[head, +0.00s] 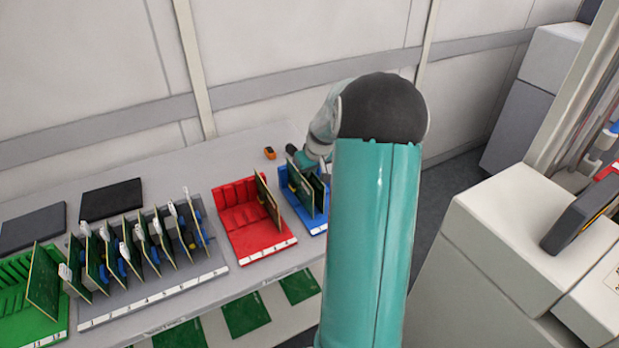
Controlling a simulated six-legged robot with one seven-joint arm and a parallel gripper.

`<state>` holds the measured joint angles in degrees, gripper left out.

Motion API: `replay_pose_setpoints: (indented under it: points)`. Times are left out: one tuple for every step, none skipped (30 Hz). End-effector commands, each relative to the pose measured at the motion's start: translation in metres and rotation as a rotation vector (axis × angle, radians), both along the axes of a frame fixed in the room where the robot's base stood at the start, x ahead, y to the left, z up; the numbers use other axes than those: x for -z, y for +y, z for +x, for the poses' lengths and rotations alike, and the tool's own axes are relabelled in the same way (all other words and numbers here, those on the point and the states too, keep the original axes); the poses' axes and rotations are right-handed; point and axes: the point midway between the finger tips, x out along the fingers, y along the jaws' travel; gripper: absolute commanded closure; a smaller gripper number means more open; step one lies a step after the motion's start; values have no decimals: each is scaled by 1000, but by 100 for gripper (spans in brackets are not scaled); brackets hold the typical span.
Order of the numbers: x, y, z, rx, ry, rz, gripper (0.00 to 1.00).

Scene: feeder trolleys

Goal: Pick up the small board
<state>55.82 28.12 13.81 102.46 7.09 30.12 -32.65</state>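Upright green boards (302,188) stand in the blue rack (301,213) at the right end of the bench. Which of the boards in view is the small board, I cannot tell for sure. My gripper (298,160) is at the back of the blue rack, close above its boards. My teal arm hides the right part of that rack and much of the wrist. The fingertips are too small and covered to show whether they hold a board.
A red rack (234,192) with an upright board (268,203) stands left of the blue one. A grey rack (213,268) of several boards and a green rack (48,336) are further left. A small orange item (270,153) lies behind. Flat boards (246,315) lie on a lower shelf.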

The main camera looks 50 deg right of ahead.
Motion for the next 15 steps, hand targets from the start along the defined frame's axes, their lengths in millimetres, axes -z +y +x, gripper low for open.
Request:
replay_pose_setpoints:
  points:
    - [-2, 0, 0, 0, -2, -1, 100]
    - [-3, 0, 0, 0, -2, -1, 100]
    - [-5, 0, 0, 0, -2, -1, 100]
    - [-7, 0, 0, 1, -2, -1, 100]
    - [-9, 0, 0, 0, -2, -1, 100]
    - [-13, 0, 0, 0, -2, -1, 100]
    - [-16, -1, 0, 0, -2, -1, 100]
    - [-20, -1, 1, 1, -2, -3, 100]
    - [-26, -1, 1, 0, -2, -3, 100]
    - [-31, -1, 1, 0, -3, -3, 100]
    - [-36, -1, 1, 0, -3, -4, 100]
    - [-42, -1, 1, 0, -3, -3, 100]
    - [-47, -1, 1, 0, -3, -4, 100]
    - [-53, -1, 1, 0, -3, -4, 100]
    - [-60, 0, 1, 0, -2, -3, 100]
